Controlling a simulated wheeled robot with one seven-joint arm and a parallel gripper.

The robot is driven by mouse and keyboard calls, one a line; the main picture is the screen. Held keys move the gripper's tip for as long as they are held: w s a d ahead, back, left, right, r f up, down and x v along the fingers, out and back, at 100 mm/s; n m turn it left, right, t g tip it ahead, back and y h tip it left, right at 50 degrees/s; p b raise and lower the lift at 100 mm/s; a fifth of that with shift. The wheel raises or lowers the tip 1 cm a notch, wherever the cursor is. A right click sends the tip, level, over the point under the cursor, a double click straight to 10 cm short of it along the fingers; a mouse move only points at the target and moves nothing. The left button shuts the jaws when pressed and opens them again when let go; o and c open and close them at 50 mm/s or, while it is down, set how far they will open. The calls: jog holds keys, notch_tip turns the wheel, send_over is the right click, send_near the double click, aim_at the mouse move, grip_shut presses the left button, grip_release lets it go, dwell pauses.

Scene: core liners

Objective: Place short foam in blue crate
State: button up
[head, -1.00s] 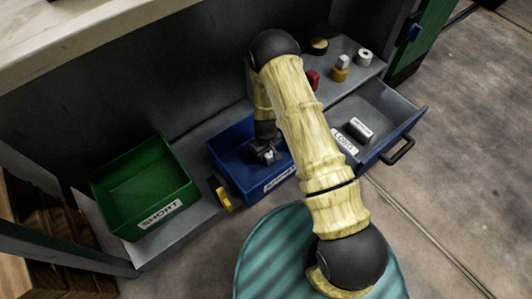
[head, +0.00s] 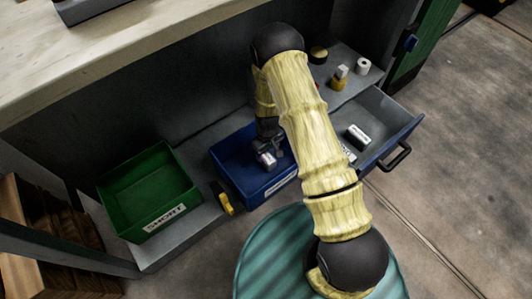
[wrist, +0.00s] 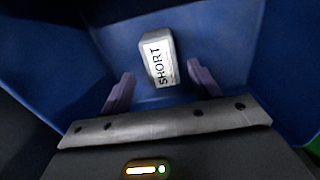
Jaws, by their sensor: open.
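The short foam (wrist: 157,58) is a small pale block with a "SHORT" label. It lies inside the blue crate (wrist: 225,45), and its near end is around the level of my fingertips. In the head view the short foam (head: 267,159) shows on the floor of the blue crate (head: 262,192), near the front. My gripper (wrist: 160,80) is open, with one purple finger on each side of the foam's near end and visible gaps between. In the head view my gripper (head: 273,149) is low in the crate, partly hidden by my arm.
A green crate (head: 150,190) labelled "SHORT" stands left on the grey shelf. An open drawer (head: 385,108) at right holds another labelled pale block (head: 358,135). Several small items, including a white roll (head: 362,66), stand at the back right. A yellow object (head: 226,203) sits between the crates.

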jog(key=shift+r, duration=0.85)
jog(key=shift+a, duration=0.1)
